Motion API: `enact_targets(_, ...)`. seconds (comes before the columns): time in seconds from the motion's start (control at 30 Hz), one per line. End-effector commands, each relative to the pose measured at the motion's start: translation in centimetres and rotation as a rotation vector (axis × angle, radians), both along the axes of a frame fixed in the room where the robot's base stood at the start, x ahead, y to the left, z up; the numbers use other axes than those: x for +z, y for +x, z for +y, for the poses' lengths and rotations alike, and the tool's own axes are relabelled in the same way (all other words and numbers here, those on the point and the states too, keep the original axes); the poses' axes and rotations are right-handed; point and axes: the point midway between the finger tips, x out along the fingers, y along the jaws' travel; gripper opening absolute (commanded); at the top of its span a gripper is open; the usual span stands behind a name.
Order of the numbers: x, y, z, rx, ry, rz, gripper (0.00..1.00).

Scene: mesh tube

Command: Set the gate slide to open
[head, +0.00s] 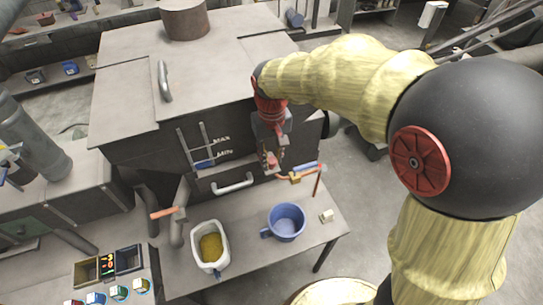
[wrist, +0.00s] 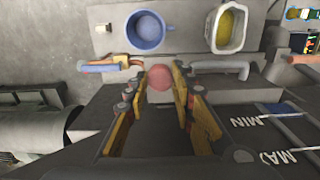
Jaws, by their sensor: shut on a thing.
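My gripper (head: 272,160) is in front of the dark machine's front face, right of the MIN and MAX gauge (head: 205,148). In the wrist view, the yellow fingers of my gripper (wrist: 161,82) close around a round red knob (wrist: 158,77), which I take to be the gate slide's knob. In the head view, the knob (head: 271,159) shows partly between the fingers. The slide behind the knob is hidden, so I cannot tell its position. A bar handle (head: 233,183) is just left of and below my gripper.
A brass tap with a blue lever (head: 306,169) is close to my gripper's right. Below, a blue mug (head: 286,222), a white tub of yellow grains (head: 210,247) and a small pale block (head: 326,216) stand on the grey table. An orange-handled lever (head: 164,212) is at left.

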Motion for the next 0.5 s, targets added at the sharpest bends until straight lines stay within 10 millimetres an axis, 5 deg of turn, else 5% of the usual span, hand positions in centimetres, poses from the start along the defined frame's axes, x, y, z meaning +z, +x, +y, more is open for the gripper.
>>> enact_targets(0.27,0.02,0.02,0.01,0.000,0.000,-0.001,0.00)
enact_targets(0.5,0.02,0.02,0.01,0.000,0.000,-0.001,0.00)
